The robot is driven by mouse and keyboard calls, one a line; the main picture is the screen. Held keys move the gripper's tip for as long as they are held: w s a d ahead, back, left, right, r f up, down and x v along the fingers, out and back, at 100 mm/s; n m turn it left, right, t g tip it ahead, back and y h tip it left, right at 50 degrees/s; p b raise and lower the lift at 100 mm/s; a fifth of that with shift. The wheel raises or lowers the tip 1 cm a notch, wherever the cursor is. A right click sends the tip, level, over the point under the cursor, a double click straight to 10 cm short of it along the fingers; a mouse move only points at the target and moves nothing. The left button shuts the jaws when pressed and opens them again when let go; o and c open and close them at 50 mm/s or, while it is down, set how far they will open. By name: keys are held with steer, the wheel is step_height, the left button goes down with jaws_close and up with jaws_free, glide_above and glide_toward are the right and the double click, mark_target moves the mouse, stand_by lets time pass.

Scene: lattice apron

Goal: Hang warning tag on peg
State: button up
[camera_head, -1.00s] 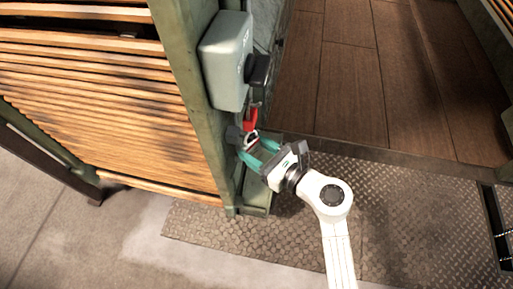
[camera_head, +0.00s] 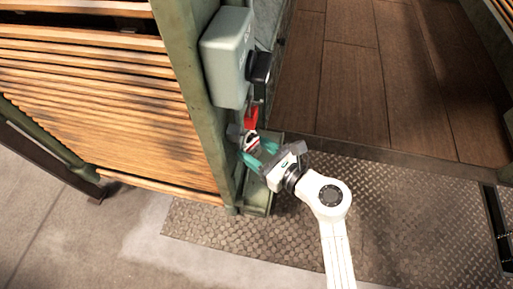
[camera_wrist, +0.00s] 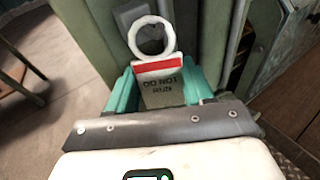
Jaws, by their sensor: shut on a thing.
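The warning tag (camera_wrist: 160,85) has a white ring at its top, a red band and a pale lettered plate, seen upside down in the wrist view. It also shows, small, in the head view (camera_head: 250,140). My gripper (camera_head: 258,154) is shut on the tag's plate, with a teal finger on each side of it in the wrist view (camera_wrist: 153,90). A dark grey peg-like part (camera_head: 235,131) projects from the green post beside the tag. In the wrist view something dark grey shows through the ring. I cannot tell whether the ring is around the peg or only in front of it.
A grey-green switch box (camera_head: 228,58) with a black knob (camera_head: 260,68) is on the green post (camera_head: 190,60) above the tag. A red part (camera_head: 251,117) sits just below it. Wooden slats (camera_head: 100,110) lie left. The metal tread plate (camera_head: 400,220) is clear.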

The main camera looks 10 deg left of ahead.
stand_by(0.4)
steer(key=o, duration=1.2)
steer(key=shift+o, duration=0.2)
steer(key=shift+d, duration=0.1)
steer(key=p+v, duration=0.2)
steer(key=v, duration=0.8)
steer(key=shift+s+d, duration=0.25)
steer(key=shift+r, duration=0.1)
